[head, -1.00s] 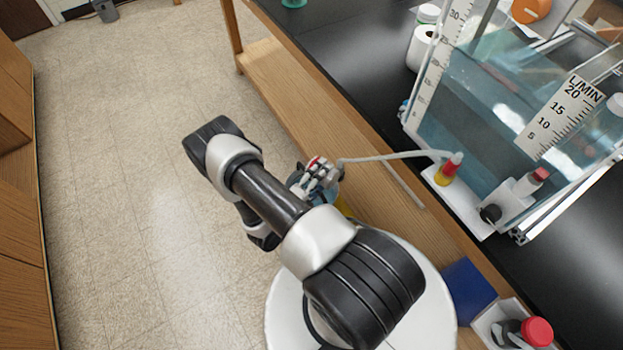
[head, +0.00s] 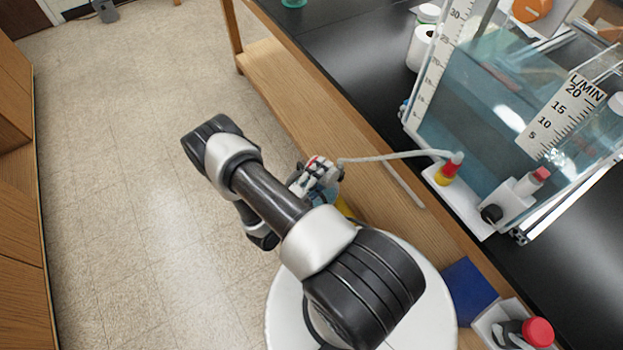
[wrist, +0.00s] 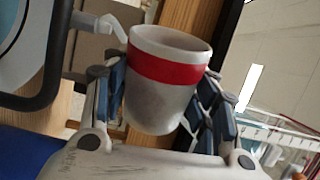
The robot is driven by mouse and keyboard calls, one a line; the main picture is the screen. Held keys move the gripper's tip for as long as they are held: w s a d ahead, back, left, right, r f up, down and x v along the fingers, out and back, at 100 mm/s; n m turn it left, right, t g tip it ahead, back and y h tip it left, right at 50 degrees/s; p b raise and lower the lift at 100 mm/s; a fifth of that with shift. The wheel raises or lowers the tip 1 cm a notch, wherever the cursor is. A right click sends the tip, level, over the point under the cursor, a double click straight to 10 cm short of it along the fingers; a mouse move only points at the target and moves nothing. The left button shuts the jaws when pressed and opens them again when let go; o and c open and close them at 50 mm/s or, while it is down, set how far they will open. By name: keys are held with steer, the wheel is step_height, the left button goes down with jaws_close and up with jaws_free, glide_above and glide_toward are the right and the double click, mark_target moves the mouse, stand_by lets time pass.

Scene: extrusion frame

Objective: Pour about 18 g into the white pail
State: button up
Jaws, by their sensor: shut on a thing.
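A white cup with a red band (wrist: 165,72) is held between the fingers of my gripper (wrist: 160,98) in the wrist view. Its rim faces the top of that picture, and its contents are not visible. In the head view my gripper (head: 318,178) is at the end of the arm, beside the wooden bench edge, and the cup is mostly hidden there. A pale hose (head: 395,157) ends close to it. I cannot make out the white pail with certainty; a bluish thing (head: 327,193) shows partly below the gripper.
A water tank (head: 480,95) with scales stands on the black bench top (head: 350,65) at right. The floor at left is clear.

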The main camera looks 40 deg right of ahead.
steer(key=shift+w+r+n+b, duration=0.3)
steer(key=shift+w+r+n, duration=0.05)
steer(key=shift+n, duration=0.55)
stand_by(1.9)
steer(key=m, duration=0.1)
steer(key=s+m+p, duration=0.1)
steer(key=shift+s+f+m, duration=0.1)
steer(key=shift+f+m, duration=0.65)
steer(key=shift+m, duration=0.25)
